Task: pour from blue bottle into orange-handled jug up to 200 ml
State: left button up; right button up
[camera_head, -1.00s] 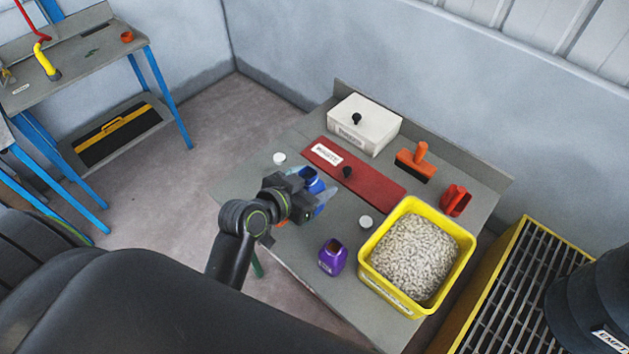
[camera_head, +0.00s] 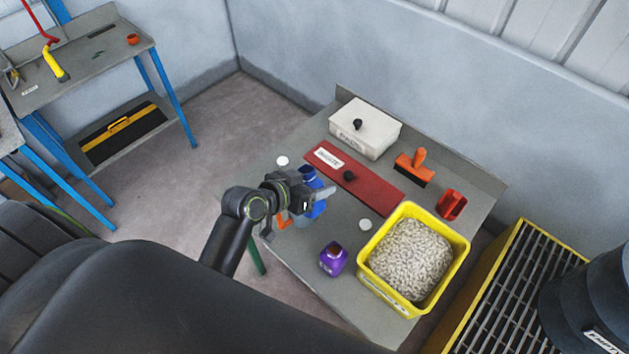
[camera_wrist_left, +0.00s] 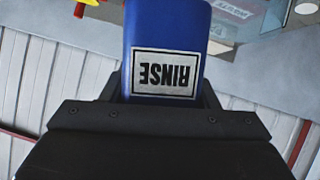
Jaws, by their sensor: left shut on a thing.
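The blue bottle (camera_head: 318,208) is in my left gripper (camera_head: 305,196), over the left part of the grey table. In the left wrist view the blue bottle (camera_wrist_left: 168,30) fills the space between the fingers, with its RINSE label upside down. My left gripper is shut on it. The orange handle of the jug (camera_head: 283,220) shows just below the gripper. The jug's body is mostly hidden behind the gripper and bottle, so its fill level cannot be read. My right gripper is not in view.
A purple bottle (camera_head: 333,258) and a yellow bin of pale pellets (camera_head: 366,247) stand to the right. A red mat (camera_head: 378,190), white box (camera_head: 365,139), orange brush (camera_head: 412,168) and red object (camera_head: 452,205) lie farther back. White caps (camera_head: 282,161) lie on the table.

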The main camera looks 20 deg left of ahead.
pick_arm(q)
jog(key=shift+w+a+r+n+g+p, duration=0.2)
jog(key=shift+w+r+n+g+p, duration=0.15)
jog(key=shift+p, duration=0.55)
jog(key=shift+n+g+h+p, duration=0.25)
jog(key=shift+g+h+p, duration=0.1)
jog(key=shift+p, duration=0.2)
jog(key=shift+s+d+f+n+g+h, duration=0.2)
jog(key=shift+s+f+n+g+h, duration=0.1)
jog(key=shift+n+g+h, duration=0.25)
jog(key=shift+s+d+f+n+g+h, duration=0.2)
jog(key=shift+s+n+g+h, duration=0.1)
jog(key=shift+n+g, duration=0.3)
jog(key=shift+s+d+f+n+g+h, duration=0.2)
jog(key=shift+f+n+g+h, duration=0.3)
jog(key=shift+n+g+h, duration=0.4)
jog(key=shift+f+n+g+h, duration=0.55)
jog(key=shift+g+h, duration=0.05)
jog(key=shift+g, duration=0.05)
jog(key=shift+f+n+g+h+b, duration=0.5)
jog(key=shift+f+n+h, duration=0.1)
jog(key=shift+n+h, duration=0.1)
jog(key=shift+w+a+r+n+g+h+p, duration=0.15)
jog(key=shift+r+n+g+h+p, duration=0.25)
jog(key=shift+r+n+h, duration=0.25)
dwell(1.2)
jog(key=shift+f, duration=0.1)
